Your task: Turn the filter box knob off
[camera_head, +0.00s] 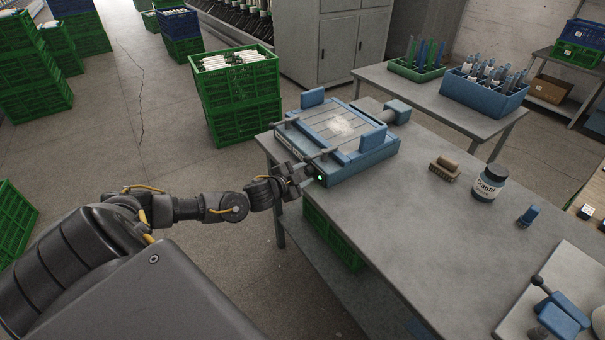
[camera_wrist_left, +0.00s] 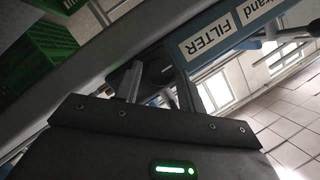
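In the left wrist view, the fingers (camera_wrist_left: 158,88) are spread in front of a dark block, beside the box's white FILTER label (camera_wrist_left: 208,36). I cannot make out the knob clearly, nor whether a finger touches it. My right gripper is out of view.
The workbench (camera_head: 400,215) also holds a brush (camera_head: 445,168), a dark labelled jar (camera_head: 489,183) and a small blue item (camera_head: 528,216). Green crates (camera_head: 240,95) stand on the floor behind. A green crate (camera_head: 333,240) is under the bench. The bench's middle is clear.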

